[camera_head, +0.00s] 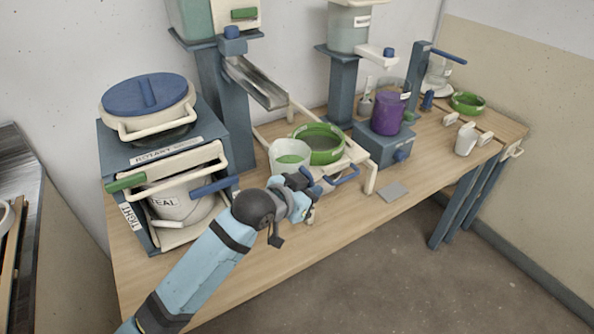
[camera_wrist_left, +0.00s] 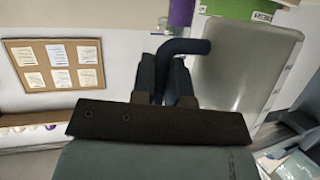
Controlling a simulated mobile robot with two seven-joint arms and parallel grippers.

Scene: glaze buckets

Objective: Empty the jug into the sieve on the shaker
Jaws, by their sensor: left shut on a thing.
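My left gripper (camera_head: 304,187) is shut on the dark blue handle (camera_wrist_left: 183,47) of a pale, whitish jug (camera_head: 285,150). The jug also shows as a large grey-white body in the left wrist view (camera_wrist_left: 245,65). It is held in front of and to the left of the green-rimmed sieve (camera_head: 335,155), apart from or touching it I cannot tell. A green patch shows on the jug, and its contents are not clear. The sieve rests on the shaker's white frame (camera_head: 357,153), partly hidden by the jug. My right gripper is not in view.
A metal chute (camera_head: 258,84) slopes down behind the sieve. A blue and white rotary machine (camera_head: 150,140) stands at left. A purple bucket (camera_head: 388,112) sits on a blue stand to the right. A grey plate (camera_head: 392,191) lies on the wooden table (camera_head: 290,245), whose front is mostly clear.

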